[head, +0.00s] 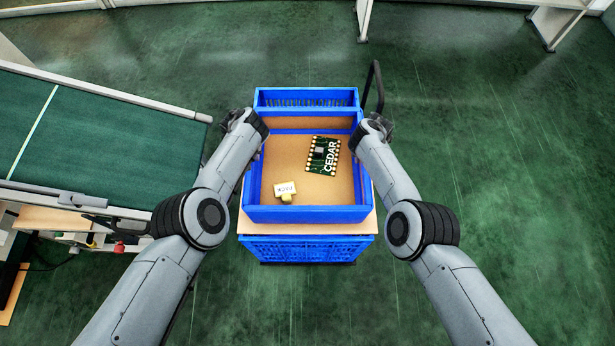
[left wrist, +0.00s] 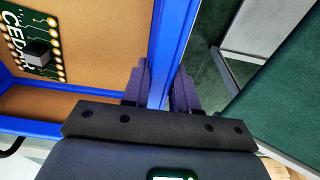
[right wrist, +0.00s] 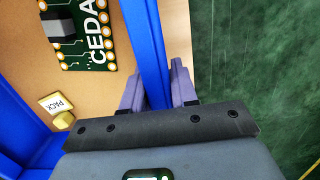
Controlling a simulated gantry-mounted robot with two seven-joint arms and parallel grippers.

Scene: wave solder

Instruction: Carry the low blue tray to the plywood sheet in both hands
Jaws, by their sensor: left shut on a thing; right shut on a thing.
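The low blue tray (head: 307,214) is in the middle of the head view, level, with a tan floor. A green board marked CEDAR (head: 323,156) and a small yellow tag block (head: 286,190) lie in it. The plywood sheet (head: 372,226) shows under the tray's front edge, on top of a blue crate (head: 305,249). Whether the tray touches the sheet is unclear. My left gripper (head: 240,120) is shut on the tray's left wall (left wrist: 170,45). My right gripper (head: 375,125) is shut on its right wall (right wrist: 148,50). The fingertips are mostly hidden in the head view.
A green-topped conveyor (head: 100,135) with a metal rail stands at the left, close to my left arm. A dark handle (head: 374,85) rises behind the tray, next to a slotted blue bin part (head: 306,97). Green floor is clear at the right.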

